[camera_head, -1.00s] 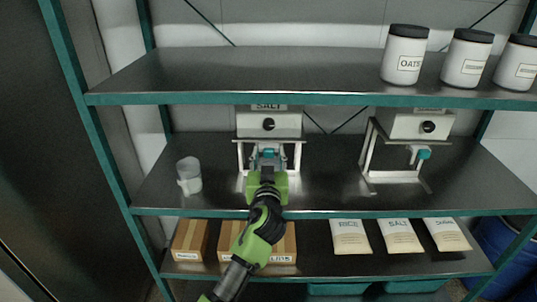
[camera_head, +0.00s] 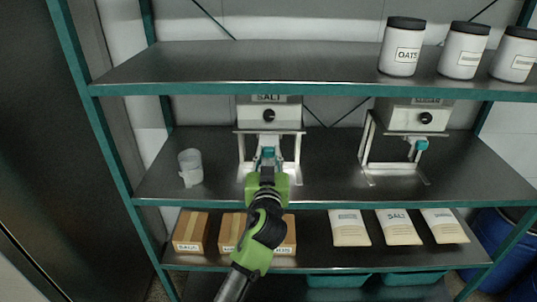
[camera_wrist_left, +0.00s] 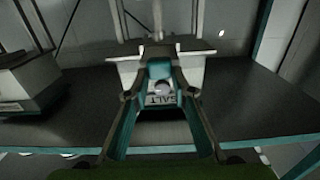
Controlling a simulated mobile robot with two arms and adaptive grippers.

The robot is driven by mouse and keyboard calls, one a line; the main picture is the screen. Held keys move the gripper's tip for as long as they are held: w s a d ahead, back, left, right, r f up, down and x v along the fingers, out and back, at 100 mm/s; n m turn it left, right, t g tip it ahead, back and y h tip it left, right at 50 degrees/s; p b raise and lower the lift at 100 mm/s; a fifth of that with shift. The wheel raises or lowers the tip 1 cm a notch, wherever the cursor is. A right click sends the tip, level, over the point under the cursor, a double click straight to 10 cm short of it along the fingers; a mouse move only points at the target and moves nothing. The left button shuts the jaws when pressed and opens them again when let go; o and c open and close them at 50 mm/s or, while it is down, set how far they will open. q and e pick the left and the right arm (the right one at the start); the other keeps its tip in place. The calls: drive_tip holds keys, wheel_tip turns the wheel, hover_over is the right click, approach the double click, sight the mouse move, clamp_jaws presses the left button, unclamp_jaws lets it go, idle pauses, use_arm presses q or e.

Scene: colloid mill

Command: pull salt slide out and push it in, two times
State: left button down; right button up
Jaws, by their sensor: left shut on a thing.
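The salt dispenser (camera_head: 269,115) is a white box with a black knob on a metal stand, on the middle shelf. Its upper label is partly cut off by the top shelf. The salt slide (camera_head: 268,153) is the teal piece under the box, sticking out toward me. My left gripper (camera_head: 267,162) is shut on the salt slide, in front of the stand. In the left wrist view the slide (camera_wrist_left: 160,68) sits between the teal-sided fingers, and a SALT label shows upside down just beyond. My right gripper is in neither view.
A second dispenser (camera_head: 416,117) with a teal slide handle stands to the right. A clear cup (camera_head: 190,167) is at left on the same shelf. Jars (camera_head: 403,47) stand above; boxes (camera_head: 191,231) and bags (camera_head: 398,227) lie below. The shelf between the dispensers is clear.

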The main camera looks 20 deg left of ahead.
use_arm(q)
drive_tip(key=c, duration=1.8)
unclamp_jaws()
drive_tip(key=shift+o, duration=0.4)
drive_tip(key=shift+s+d, duration=0.1)
drive_tip(key=shift+s, duration=0.1)
drive_tip(key=v, duration=0.7)
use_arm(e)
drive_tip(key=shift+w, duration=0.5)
